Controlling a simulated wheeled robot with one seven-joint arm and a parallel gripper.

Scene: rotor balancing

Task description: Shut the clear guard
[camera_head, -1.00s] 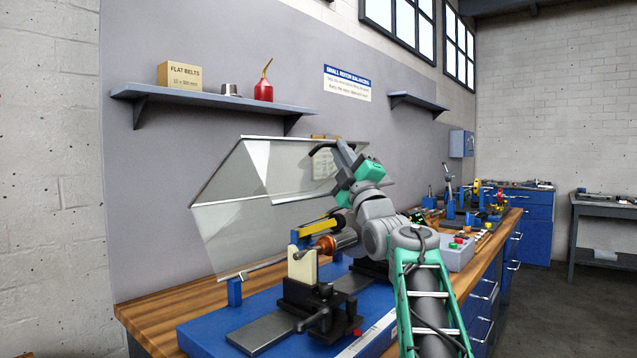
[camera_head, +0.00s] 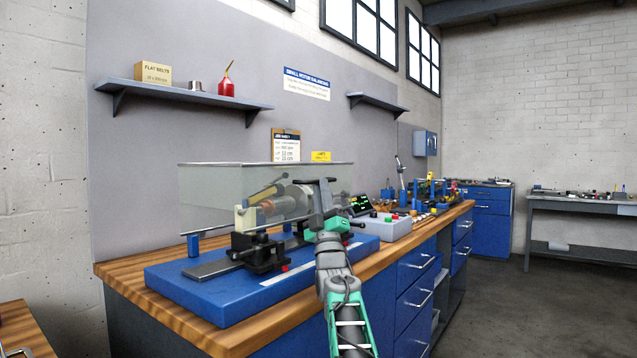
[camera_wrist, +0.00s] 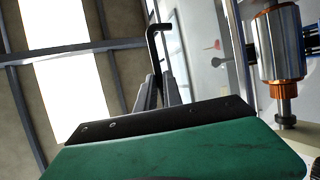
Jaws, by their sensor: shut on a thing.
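The clear guard (camera_head: 212,190) now stands as a level box over the orange-and-steel rotor (camera_wrist: 280,50) on the balancing machine. Its top is flat and its front panel hangs upright. I cannot tell whether its lower edge rests on the machine. My gripper (camera_head: 324,194) is at the guard's front right, shut on the black guard handle (camera_wrist: 158,38). The wrist view shows the handle's bent bar between my two fingers (camera_wrist: 158,88). The rotor shows dimly through the guard in the head view.
The blue machine base (camera_head: 200,299) sits on the wooden bench (camera_head: 120,267). A black clamp block (camera_head: 258,254) stands at the front of the base. A grey control box (camera_head: 388,229) is to the right. A shelf (camera_head: 190,98) is on the wall above.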

